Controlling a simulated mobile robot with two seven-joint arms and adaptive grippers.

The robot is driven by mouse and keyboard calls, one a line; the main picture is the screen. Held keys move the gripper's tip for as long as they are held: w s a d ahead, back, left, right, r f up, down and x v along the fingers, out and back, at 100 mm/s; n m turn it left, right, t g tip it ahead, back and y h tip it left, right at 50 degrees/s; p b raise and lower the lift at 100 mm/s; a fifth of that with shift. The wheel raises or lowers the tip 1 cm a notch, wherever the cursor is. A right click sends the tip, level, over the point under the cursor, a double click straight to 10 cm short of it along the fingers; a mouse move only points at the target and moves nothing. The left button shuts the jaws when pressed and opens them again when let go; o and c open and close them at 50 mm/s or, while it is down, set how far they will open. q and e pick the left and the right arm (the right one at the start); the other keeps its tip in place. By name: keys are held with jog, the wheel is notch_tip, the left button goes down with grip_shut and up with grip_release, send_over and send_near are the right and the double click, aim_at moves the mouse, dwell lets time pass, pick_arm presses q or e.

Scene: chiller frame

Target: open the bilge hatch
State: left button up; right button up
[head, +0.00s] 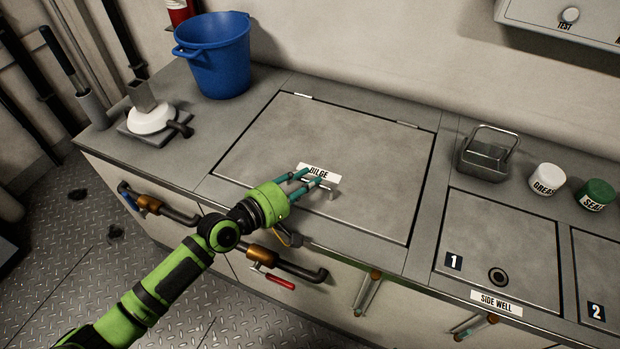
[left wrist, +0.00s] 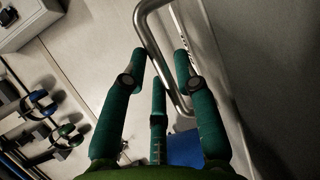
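The bilge hatch (head: 350,130) is a large grey panel lying flush and closed in the counter top, with two small hinges along its back edge. A white BILGE label (head: 319,172) lies near its front. A metal bar handle (head: 331,194) is by the label, partly hidden by my fingers. My left gripper (head: 311,178) is over the front of the hatch at this handle. In the left wrist view, the bent handle bar (left wrist: 153,42) passes between its spread green fingers; I cannot tell whether they touch it. My right gripper is not in view.
A blue bucket (head: 216,62) stands behind left of the hatch. A metal box with a handle (head: 487,155), a GREASE jar (head: 547,179) and a SEAL jar (head: 596,194) stand to the right. Pipes with valves (head: 265,255) run along the counter's front.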

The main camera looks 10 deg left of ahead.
pick_arm(q)
jog(key=shift+w+d+f, duration=0.1)
jog(key=shift+w+d, duration=0.3)
jog(key=shift+w, duration=0.1)
grip_shut()
